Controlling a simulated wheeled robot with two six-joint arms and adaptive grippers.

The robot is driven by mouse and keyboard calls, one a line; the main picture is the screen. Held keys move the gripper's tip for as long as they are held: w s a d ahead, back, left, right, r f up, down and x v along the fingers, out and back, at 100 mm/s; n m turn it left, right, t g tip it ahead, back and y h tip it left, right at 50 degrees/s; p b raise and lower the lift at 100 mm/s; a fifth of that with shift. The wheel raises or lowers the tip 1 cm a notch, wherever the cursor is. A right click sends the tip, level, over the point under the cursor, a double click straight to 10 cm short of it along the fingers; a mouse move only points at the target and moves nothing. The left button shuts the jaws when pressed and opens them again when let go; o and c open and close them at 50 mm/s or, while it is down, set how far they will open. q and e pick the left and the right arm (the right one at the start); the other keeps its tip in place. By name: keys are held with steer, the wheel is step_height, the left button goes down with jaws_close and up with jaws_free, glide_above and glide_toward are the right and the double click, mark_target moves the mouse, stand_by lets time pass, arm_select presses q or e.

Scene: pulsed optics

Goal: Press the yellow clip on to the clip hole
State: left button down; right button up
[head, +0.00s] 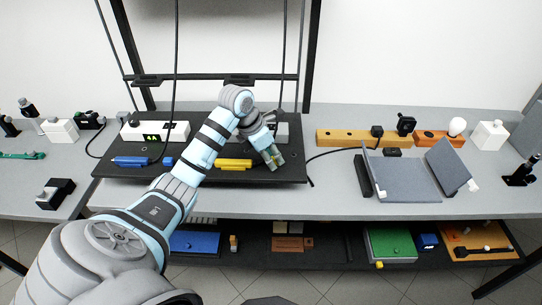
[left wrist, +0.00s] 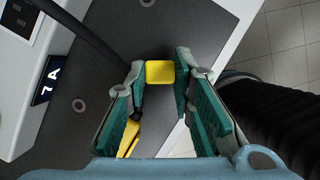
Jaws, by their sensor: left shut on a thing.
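The yellow clip (left wrist: 160,72) is a small block with rounded corners between my left fingertips in the left wrist view. My left gripper (head: 273,160) is shut on it, with a green-padded finger (left wrist: 206,105) on either side. In the head view, the gripper points down over the right part of the black board (head: 200,176), right of a long yellow bar (head: 235,164). The clip hole cannot be made out; the gripper may hide it. Whether the clip touches the board cannot be told. My right gripper is not in view.
Black cables hang behind. Grey hinged panels (head: 402,178) stand to the right. The bench between is mostly clear.

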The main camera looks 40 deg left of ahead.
arm_select(q)
steer(key=shift+f+b, duration=0.4)
steer(key=shift+f, duration=0.3)
steer(key=c, duration=1.3)
jaws_free()
steer(key=shift+c, duration=0.2)
steer(key=shift+o, duration=0.2)
steer(key=shift+r, duration=0.3)
steer(key=w+p+v, duration=0.1)
steer(key=p+v, duration=0.3)
steer(key=v, duration=1.1)
steer(key=shift+d+r, duration=0.25)
steer(key=shift+r, duration=0.2)
steer(key=shift+w, duration=0.1)
